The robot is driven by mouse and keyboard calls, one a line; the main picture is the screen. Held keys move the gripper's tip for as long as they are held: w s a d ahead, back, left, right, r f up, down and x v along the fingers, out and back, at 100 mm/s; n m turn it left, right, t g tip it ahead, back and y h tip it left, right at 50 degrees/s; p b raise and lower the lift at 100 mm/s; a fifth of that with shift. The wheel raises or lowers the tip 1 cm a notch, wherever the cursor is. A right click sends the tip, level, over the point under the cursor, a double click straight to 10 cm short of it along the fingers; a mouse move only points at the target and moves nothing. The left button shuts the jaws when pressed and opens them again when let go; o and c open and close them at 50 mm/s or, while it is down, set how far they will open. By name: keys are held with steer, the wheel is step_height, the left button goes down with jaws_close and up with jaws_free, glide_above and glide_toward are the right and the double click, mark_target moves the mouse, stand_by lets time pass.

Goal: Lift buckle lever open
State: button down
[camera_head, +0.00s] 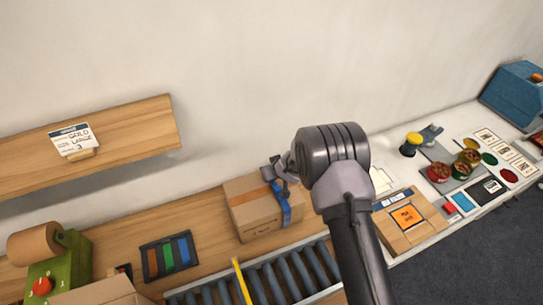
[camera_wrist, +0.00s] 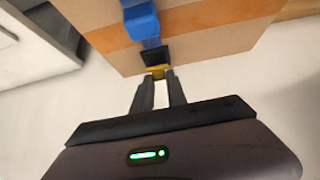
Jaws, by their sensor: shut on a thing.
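A closed cardboard box (camera_head: 252,207) stands on the wooden bench with a blue strap (camera_head: 283,205) around its right part. In the wrist view the box (camera_wrist: 215,35) fills the top, with the blue strap (camera_wrist: 142,20) running down to a black buckle (camera_wrist: 154,55). A small yellow lever (camera_wrist: 158,72) shows below the buckle, between my fingertips. My gripper (camera_wrist: 159,78) is shut on this lever. In the head view my gripper (camera_head: 280,172) is at the box's top edge by the strap, small and partly covered by my arm.
A roller conveyor (camera_head: 265,280) with a yellow bar lies in front of the box. A tray with coloured strips (camera_head: 170,256) is to its left, and a wooden shelf (camera_head: 110,145) with a card is on the wall. At right are bowls of chestnuts (camera_head: 438,172) and a blue machine (camera_head: 515,95).

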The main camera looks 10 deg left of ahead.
steer(key=shift+w+r+p, duration=0.1)
steer(key=shift+r+p, duration=0.3)
steer(key=shift+p, duration=0.75)
steer(key=shift+a+f+p, duration=0.1)
steer(key=shift+f+p, duration=0.15)
steer(key=shift+p, duration=0.35)
steer(key=c, duration=1.3)
jaws_free()
steer(key=v, duration=1.7)
steer(key=shift+w+r, duration=0.15)
steer(key=shift+r, duration=0.25)
